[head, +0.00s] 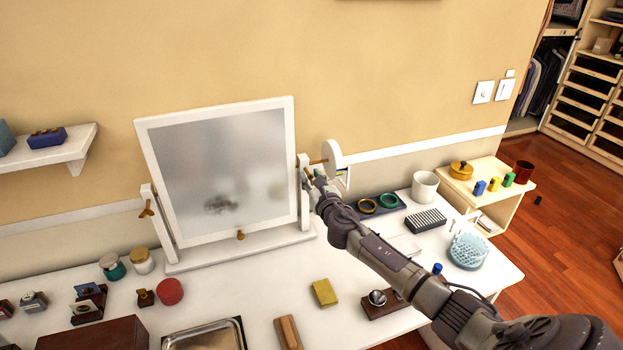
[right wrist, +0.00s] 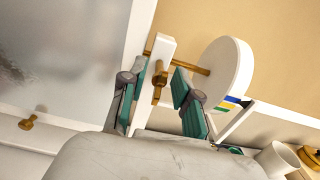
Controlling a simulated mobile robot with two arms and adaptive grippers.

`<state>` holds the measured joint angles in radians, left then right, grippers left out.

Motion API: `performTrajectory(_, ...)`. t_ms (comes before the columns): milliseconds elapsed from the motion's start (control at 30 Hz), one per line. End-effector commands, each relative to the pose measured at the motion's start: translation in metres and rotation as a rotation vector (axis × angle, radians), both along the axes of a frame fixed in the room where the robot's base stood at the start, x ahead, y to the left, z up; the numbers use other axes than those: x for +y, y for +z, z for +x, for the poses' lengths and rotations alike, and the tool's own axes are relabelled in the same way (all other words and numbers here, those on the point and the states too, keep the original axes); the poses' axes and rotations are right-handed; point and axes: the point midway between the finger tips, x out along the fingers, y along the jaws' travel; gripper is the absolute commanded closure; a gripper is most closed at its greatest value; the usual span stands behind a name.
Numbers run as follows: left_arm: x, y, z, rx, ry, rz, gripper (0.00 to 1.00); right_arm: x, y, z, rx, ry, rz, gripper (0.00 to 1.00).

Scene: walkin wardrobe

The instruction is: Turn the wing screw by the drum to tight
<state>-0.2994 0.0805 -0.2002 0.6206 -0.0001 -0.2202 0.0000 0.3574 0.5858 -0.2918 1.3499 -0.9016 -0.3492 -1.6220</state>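A white-framed tilting mirror (head: 220,165) stands on the white table. A white round drum (head: 333,155) sits right of its right post, on a brass rod; it also shows in the right wrist view (right wrist: 232,70). The brass wing screw by the drum (right wrist: 159,82) shows on the post in the right wrist view, its wing roughly upright there; in the head view my gripper hides most of it. My right gripper (head: 314,182) is open, its teal-padded fingers (right wrist: 157,76) on either side of the wing screw with visible gaps. My left gripper is out of view.
Another brass wing screw (head: 147,208) is on the left post, and a brass knob (head: 240,235) is below the mirror. Small boxes and jars lie in front.

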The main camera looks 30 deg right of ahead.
Motion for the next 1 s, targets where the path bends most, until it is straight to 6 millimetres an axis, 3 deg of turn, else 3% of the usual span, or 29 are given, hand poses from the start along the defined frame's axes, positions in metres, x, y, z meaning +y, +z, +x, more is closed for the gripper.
performTrajectory(167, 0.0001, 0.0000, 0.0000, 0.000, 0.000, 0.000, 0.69, 0.0000, 0.0001, -0.0001, 0.000, 0.000, 0.000, 0.69)
performTrajectory(367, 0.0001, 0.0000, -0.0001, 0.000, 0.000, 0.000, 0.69, 0.0000, 0.0001, -0.0002, 0.000, 0.000, 0.000, 1.00)
performTrajectory(733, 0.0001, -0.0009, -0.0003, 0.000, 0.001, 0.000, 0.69, -0.0001, -0.0002, -0.0003, -0.006, 0.000, 0.023, 1.00)
performTrajectory(1000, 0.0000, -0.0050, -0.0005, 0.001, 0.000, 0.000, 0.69, 0.0000, -0.0010, -0.0004, -0.038, 0.001, 0.158, 1.00)
